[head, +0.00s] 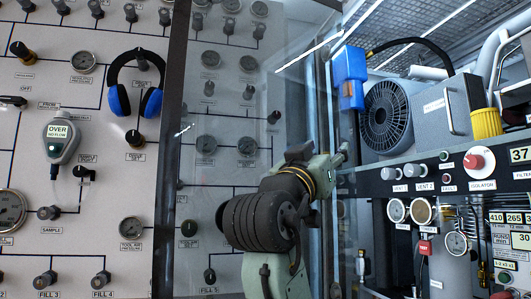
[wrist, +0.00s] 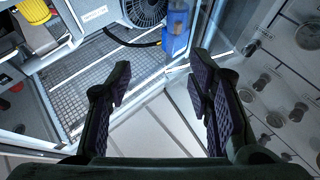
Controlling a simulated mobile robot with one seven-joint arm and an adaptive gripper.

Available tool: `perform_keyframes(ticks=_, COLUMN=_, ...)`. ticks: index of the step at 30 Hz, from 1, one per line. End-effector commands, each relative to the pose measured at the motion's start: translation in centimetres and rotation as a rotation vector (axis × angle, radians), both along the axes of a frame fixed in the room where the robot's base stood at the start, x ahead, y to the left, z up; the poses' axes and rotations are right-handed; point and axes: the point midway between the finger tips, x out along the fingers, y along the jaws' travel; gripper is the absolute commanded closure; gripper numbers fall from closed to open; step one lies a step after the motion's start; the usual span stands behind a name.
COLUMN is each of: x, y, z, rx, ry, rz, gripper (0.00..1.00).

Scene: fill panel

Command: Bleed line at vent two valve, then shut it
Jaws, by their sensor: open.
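I cannot make out the vent knobs in the wrist view.
A red isolator knob (head: 476,162) is right of the vents, with gauges (head: 420,210) below. A fan (head: 388,116) and blue box (head: 350,78) sit above.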

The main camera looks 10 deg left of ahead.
Motion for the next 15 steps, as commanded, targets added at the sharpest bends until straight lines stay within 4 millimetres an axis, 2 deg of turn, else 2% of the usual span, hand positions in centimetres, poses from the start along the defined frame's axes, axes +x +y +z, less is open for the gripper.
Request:
perform_keyframes(ticks=1, x=0.3, y=1.2, z=0.0, rx=-0.014, ry=-0.007, rz=0.026, gripper=0.53)
perform_keyframes(ticks=9, x=0.7, y=6.6, z=-0.4, rx=-0.081, ry=-0.061, rz=0.145, gripper=0.53)
perform_keyframes(ticks=15, x=0.5, y=9.9, z=-0.6, rx=-0.116, ry=-0.096, rz=0.219, gripper=0.53)
